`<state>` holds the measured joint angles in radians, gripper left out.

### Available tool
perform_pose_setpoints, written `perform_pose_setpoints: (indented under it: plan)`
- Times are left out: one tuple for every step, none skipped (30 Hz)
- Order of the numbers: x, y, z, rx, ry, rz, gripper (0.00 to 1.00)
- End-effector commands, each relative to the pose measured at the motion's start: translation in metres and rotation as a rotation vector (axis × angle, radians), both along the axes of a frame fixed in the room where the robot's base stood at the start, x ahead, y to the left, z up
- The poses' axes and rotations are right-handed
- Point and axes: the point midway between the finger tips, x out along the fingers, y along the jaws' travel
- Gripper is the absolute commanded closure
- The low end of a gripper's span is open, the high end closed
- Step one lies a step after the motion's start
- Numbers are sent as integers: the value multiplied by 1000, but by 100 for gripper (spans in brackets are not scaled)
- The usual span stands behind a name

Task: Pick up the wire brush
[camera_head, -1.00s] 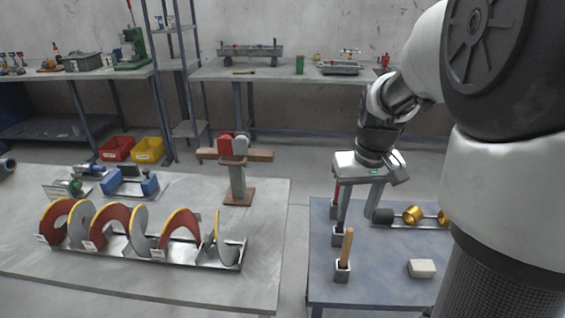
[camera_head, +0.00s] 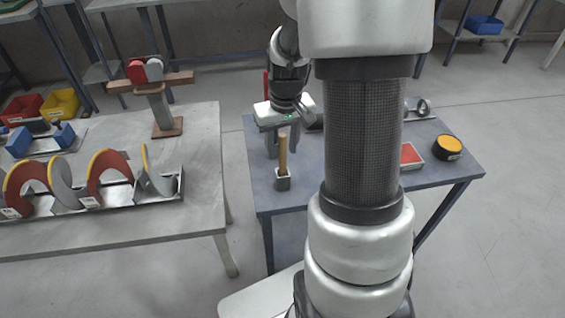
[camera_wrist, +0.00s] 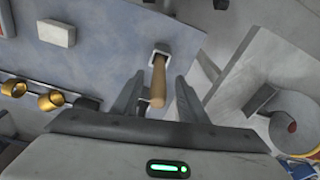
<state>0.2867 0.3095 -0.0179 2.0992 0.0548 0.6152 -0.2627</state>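In the wrist view the wooden handle (camera_wrist: 158,84) lies between the two apart fingers of my gripper (camera_wrist: 160,78), closer to the left one. I cannot tell whether a finger touches it.
Gold rings (camera_wrist: 50,100) and a pale block (camera_wrist: 58,33) show in the wrist view. A separate table with an auger (camera_head: 108,170) stands left, across a gap.

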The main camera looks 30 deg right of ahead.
Motion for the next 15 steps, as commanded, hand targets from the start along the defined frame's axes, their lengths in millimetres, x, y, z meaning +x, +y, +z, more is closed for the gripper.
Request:
perform_pose_setpoints:
  plan:
    - [0,0,-5,1,3,0,60]
    - [0,0,-9,1,3,0,60]
    - [0,-1,-14,1,3,-1,60]
    - [0,-1,-19,1,3,-1,60]
    - [0,-2,-24,1,3,-1,60]
    - [0,-2,-31,1,4,-1,60]
    - [1,-2,-35,1,3,0,60]
    - [2,-2,-39,1,3,0,60]
    - [2,-2,-45,1,4,0,60]
    - [3,-2,-47,1,3,0,60]
    - [3,-2,-49,1,2,0,60]
    - [4,-3,-50,0,0,0,60]
    - [4,-3,-50,0,0,0,60]
    - [4,-3,-49,0,0,0,60]
    - [4,-3,-49,0,-1,0,60]
